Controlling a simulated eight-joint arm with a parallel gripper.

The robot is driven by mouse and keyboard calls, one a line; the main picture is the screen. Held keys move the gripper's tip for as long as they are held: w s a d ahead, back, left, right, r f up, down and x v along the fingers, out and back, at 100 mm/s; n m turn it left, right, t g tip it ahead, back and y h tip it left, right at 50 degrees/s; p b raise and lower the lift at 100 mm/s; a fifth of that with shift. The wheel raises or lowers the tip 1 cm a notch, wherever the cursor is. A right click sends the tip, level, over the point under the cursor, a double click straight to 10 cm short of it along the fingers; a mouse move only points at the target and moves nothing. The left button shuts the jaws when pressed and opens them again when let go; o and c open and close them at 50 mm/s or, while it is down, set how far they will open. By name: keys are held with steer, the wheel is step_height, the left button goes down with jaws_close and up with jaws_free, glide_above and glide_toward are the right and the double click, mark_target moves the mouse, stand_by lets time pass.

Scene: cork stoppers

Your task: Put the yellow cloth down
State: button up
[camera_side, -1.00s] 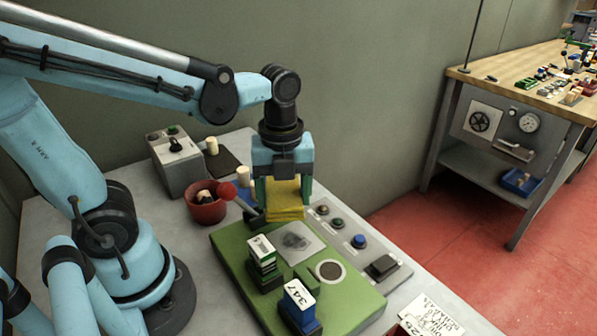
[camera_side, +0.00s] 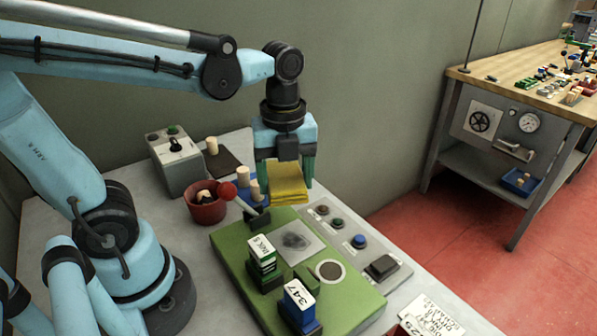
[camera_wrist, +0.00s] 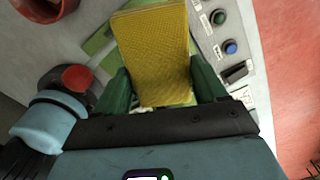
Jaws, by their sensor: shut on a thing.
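The yellow cloth (camera_side: 288,186), a folded pad, hangs from my gripper (camera_side: 287,172) above the back edge of the green board (camera_side: 225,237). My gripper is shut on it, with one green finger on each side. In the wrist view the cloth (camera_wrist: 152,52) fills the space between the fingers of my gripper (camera_wrist: 162,85) and hides much of the board beneath. The cloth appears clear of the board, but its exact height is hard to tell.
A red-knobbed lever (camera_side: 228,190) stands left of the cloth, near a red pot (camera_side: 206,210) and corks (camera_side: 243,176). A button panel (camera_side: 360,242) lies along the board's right. Stamps (camera_side: 298,305) stand on the board's front; a grey patch (camera_side: 310,240) lies behind them.

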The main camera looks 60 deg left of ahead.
steer(key=w+a+r+n, duration=0.45)
steer(key=w+n, duration=0.25)
steer(key=n, duration=0.2)
steer(key=shift+w+a+f, duration=0.2)
steer(key=shift+a+f, duration=1.75)
steer(key=shift+a, duration=0.15)
steer(key=shift+w+a+f, duration=0.2)
steer(key=shift+a+f, duration=1.8)
steer(key=shift+a, duration=0.1)
steer(key=shift+w+a+f, duration=0.2)
steer(key=shift+a+f, duration=1.75)
steer(key=shift+a, duration=0.15)
steer(key=shift+f, duration=0.6)
steer(key=o, duration=1.4)
